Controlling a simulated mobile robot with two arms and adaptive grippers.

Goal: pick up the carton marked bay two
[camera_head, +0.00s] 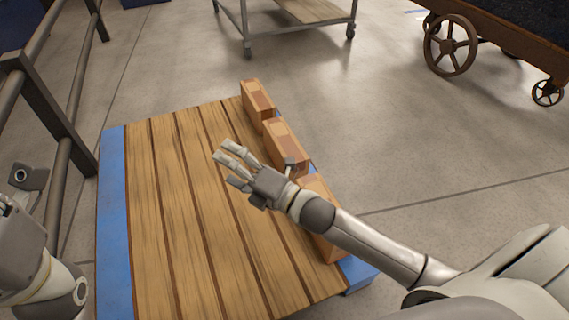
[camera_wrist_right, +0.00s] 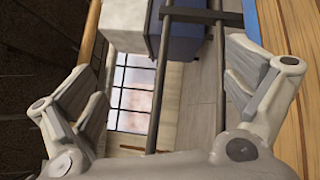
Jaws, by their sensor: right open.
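Three brown cartons stand in a row along the right edge of a slatted wooden pallet (camera_head: 165,215). They are a far carton (camera_head: 257,100), a middle carton (camera_head: 287,146) and a near carton (camera_head: 322,240). I cannot read any bay marking on them. My right gripper (camera_head: 230,165) is open and empty above the pallet. Its fingers point left, away from the cartons, and its wrist and forearm hide part of the near carton. In the right wrist view its spread fingers (camera_wrist_right: 165,85) have no carton between them. My left gripper (camera_head: 20,185) is partly in view at the left edge.
A metal railing (camera_head: 45,105) runs along the left of the pallet. A wheeled table (camera_head: 300,15) stands beyond it, and a cart with spoked wheels (camera_head: 500,45) stands at the far right. The pallet's left and middle slats are bare. The floor right of the cartons is clear.

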